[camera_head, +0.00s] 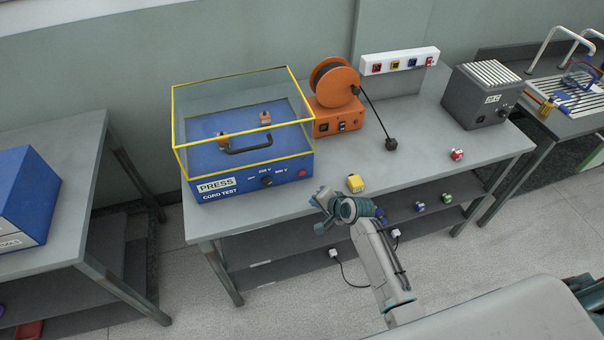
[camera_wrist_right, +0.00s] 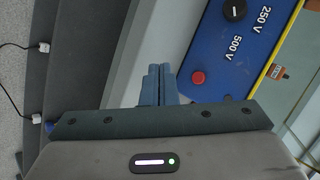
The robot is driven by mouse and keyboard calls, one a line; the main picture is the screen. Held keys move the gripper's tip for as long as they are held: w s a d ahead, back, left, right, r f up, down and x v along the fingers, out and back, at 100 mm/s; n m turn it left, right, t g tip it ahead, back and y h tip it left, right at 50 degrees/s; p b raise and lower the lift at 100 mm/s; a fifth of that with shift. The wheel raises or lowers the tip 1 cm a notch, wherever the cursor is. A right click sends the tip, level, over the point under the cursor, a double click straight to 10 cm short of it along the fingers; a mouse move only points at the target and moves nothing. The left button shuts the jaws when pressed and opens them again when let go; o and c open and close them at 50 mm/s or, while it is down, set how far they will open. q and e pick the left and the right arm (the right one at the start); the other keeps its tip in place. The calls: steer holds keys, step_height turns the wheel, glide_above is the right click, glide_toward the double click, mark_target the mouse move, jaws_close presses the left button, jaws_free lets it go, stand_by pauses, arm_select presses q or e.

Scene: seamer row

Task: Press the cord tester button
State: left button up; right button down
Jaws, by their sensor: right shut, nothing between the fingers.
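The cord tester (camera_head: 247,188) is a blue box on the bench, with a clear yellow-edged cover over its top. Its front panel has a PRESS label, a black knob (camera_head: 267,181) and a round red button (camera_head: 302,173) at the right end. My right gripper (camera_head: 321,197) is shut and empty, in front of the bench edge, just below and right of the button. In the right wrist view the shut fingertips (camera_wrist_right: 160,70) lie left of the red button (camera_wrist_right: 198,77), seemingly apart from it. The gap in depth is hard to tell. My left gripper is not in view.
An orange cable reel (camera_head: 334,80) stands right of the tester, its cord ending in a black plug (camera_head: 391,144). A yellow block (camera_head: 355,183) and a red one (camera_head: 456,155) lie near the bench's front edge. A dark grey box (camera_head: 482,97) stands farther right.

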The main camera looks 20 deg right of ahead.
mark_target(302, 173)
steer(key=w+b, duration=0.4)
steer(key=w, duration=0.3)
steer(key=shift+a+f, duration=0.1)
steer(key=shift+f, duration=0.05)
steer(key=shift+w+b, duration=0.4)
steer(key=shift+w, duration=0.45)
stand_by(1.2)
steer(key=shift+w, duration=0.45)
